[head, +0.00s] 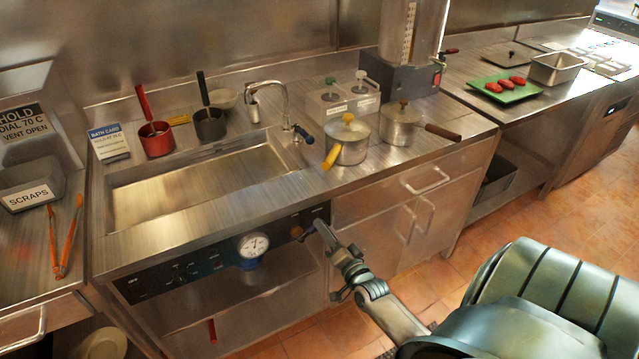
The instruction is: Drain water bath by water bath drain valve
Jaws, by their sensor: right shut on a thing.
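The water bath (125,232) is a rectangular steel basin set in the counter, with a shiny surface inside. A front panel (150,287) runs below it, with dark switches and a round white gauge (254,245). A small orange-brown knob (297,232) is at the panel's right end. My right gripper (314,231) is at that end, beside the knob, shut on a small dark part that its fingers mostly hide. A red handle (212,331) hangs below the bath; I cannot tell which part is the drain valve. My left gripper is out of view.
Red (155,138) and black (210,123) handled pots and two lidded pots (347,140) (400,124) stand on the counter. Orange tongs (66,240) lie at left. The floor ahead of the cabinets is clear.

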